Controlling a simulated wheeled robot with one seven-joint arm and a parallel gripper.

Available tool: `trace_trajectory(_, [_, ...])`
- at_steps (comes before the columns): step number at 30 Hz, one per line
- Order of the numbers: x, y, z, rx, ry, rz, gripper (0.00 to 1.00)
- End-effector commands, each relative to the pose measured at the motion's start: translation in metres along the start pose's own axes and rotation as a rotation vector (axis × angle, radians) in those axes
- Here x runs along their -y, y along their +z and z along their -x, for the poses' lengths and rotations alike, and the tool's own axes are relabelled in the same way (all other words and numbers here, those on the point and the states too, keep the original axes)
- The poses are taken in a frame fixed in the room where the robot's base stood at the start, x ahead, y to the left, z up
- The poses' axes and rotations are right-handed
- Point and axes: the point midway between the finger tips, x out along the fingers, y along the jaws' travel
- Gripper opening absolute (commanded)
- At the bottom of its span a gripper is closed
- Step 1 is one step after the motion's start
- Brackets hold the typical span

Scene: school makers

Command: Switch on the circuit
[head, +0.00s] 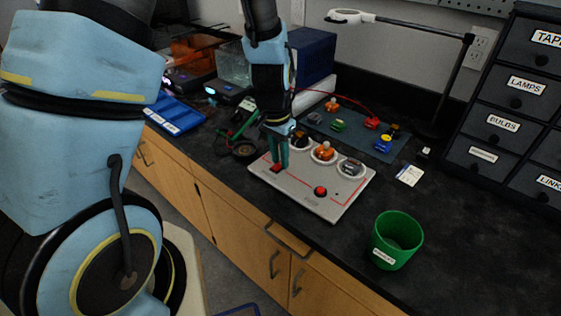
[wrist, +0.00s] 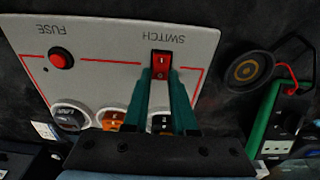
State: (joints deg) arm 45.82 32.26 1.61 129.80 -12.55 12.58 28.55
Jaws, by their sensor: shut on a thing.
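The grey circuit board (head: 300,196) lies on the dark bench, with red lines printed on it. Its red rocker switch (wrist: 161,63) sits by the SWITCH label, and its marks show between my fingers. My gripper (head: 276,163) points down at the switch end of the board. In the wrist view its green fingers (wrist: 161,79) are shut on the switch, one on each side. A red round fuse button (wrist: 61,58) is by the FUSE label. Three round holders line one edge, one with an orange part (head: 324,151). I cannot tell whether any lamp is lit.
A green cup (head: 396,240) stands to the right of the board. A blue-grey mat (head: 350,130) with several small coloured parts lies behind it. A black-and-tan round part (head: 244,148) and green tool are close on the left. Labelled drawers (head: 512,88) stand at right.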

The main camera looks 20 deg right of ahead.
Motion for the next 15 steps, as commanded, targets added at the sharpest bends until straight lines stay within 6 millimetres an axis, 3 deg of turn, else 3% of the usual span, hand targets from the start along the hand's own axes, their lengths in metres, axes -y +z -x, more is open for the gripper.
trace_trajectory(1, [0.001, 0.0018, -0.0068, -0.034, 0.0, 0.005, 0.0])
trace_trajectory(15, [0.0001, 0.0042, 0.0013, -0.157, -0.004, -0.002, 0.0])
